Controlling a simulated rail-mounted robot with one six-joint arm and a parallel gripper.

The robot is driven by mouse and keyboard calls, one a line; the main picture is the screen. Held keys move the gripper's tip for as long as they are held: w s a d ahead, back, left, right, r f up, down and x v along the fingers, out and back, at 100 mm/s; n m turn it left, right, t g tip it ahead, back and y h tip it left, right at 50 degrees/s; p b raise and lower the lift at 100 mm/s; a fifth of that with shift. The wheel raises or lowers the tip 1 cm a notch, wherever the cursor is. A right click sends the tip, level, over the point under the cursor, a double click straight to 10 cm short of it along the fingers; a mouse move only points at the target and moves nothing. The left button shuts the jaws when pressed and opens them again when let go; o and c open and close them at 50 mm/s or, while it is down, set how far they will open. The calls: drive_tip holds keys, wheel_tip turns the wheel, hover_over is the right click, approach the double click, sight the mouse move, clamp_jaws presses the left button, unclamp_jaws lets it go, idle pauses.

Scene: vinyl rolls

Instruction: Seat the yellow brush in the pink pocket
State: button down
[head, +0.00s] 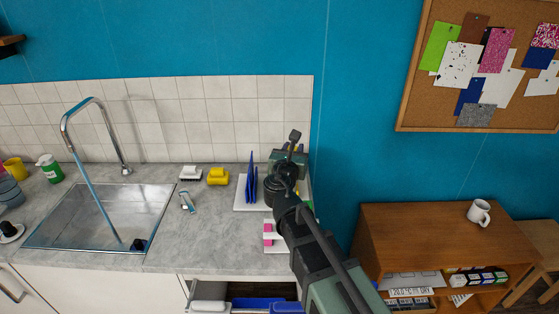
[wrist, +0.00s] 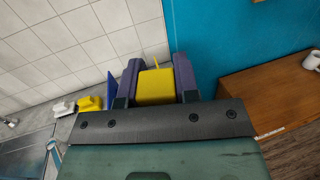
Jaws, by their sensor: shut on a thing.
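The yellow brush (wrist: 155,86) shows in the wrist view as a yellow block between the two purple-grey fingers of my gripper (wrist: 157,80). My gripper is shut on it, in front of the tiled wall near its right end. In the head view my arm hides the fingers and the brush. A pink pocket (head: 267,228) shows in the head view as small pink patches in a white holder at the counter's right end, left of my arm. The pocket's opening and inside cannot be made out. The pocket cannot be picked out in the wrist view.
A white rack with upright blue plates (head: 251,185) stands left of my arm. Another yellow object (head: 218,176) and a white one (head: 190,173) lie on the counter (head: 205,230). The sink (head: 105,215) is at left. A wooden cabinet (head: 430,220) with a mug (head: 479,212) stands at right.

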drive_tip(key=s+a+n+y, duration=0.3)
drive_tip(key=s+a+y, duration=0.1)
drive_tip(key=shift+s+a+t+y, duration=0.15)
drive_tip(key=shift+a+t+y, duration=0.15)
drive_tip(key=shift+y, duration=0.1)
drive_tip(key=shift+f, duration=0.15)
wheel_tip(320, 180, down, 7)
drive_tip(key=b, duration=0.7)
drive_tip(key=shift+f+b, duration=0.45)
drive_tip(key=shift+b, duration=0.15)
drive_tip(key=shift+f+b, duration=0.6)
